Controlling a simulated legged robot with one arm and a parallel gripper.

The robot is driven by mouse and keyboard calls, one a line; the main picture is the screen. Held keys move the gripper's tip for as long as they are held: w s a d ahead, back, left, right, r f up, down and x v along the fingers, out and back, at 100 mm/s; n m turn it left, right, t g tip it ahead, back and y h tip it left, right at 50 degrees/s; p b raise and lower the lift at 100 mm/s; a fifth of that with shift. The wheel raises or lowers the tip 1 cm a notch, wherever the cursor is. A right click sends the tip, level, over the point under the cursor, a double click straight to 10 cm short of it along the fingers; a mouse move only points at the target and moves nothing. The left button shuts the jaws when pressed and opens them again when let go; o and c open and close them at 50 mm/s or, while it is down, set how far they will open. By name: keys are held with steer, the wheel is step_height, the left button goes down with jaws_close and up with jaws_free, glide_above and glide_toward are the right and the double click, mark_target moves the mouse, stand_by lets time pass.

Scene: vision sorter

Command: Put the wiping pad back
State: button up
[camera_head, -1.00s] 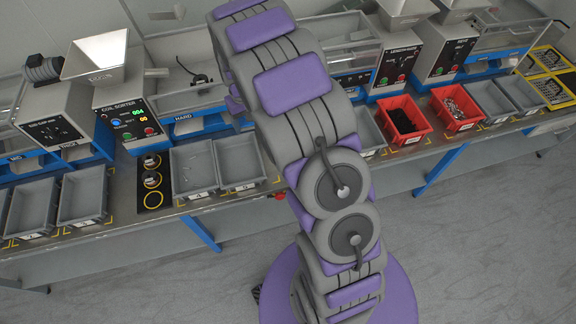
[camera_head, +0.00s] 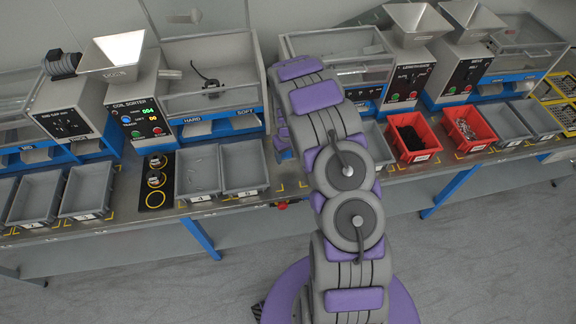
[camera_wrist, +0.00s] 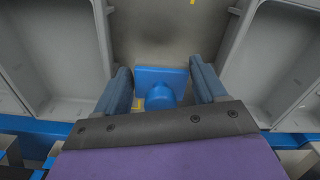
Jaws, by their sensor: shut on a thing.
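The blue wiping pad (camera_wrist: 162,78) shows in the wrist view as a flat blue plate with a round blue knob on the near side. My gripper (camera_wrist: 161,84) is shut on it, with one blue-grey finger on each side. The pad is over a bare strip of worktop (camera_wrist: 165,35) between two grey bins. A yellow corner mark shows beside the pad's lower left. In the head view my gripper and the pad are hidden behind my arm. The contact between finger and pad, and between pad and worktop, cannot be made out.
Grey bins (camera_wrist: 50,50) and (camera_wrist: 275,60) flank my gripper closely. In the head view, grey bins (camera_head: 197,196) stand left of my arm and red bins (camera_head: 420,157) right of it. The coil sorter (camera_head: 140,108) and other machines line the bench's back.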

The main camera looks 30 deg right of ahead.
mark_target(287, 155)
step_height(287, 155, down, 3)
steer(key=shift+a+f, duration=0.1)
steer(key=shift+f, duration=0.1)
steer(key=f, duration=0.2)
steer(key=f+b, duration=0.1)
steer(key=shift+w+d+f, duration=0.1)
steer(key=shift+d+f, duration=0.05)
steer(key=shift+d, duration=0.1)
steer(key=shift+a, duration=0.15)
steer(key=o, duration=1)
steer(key=shift+c, duration=0.2)
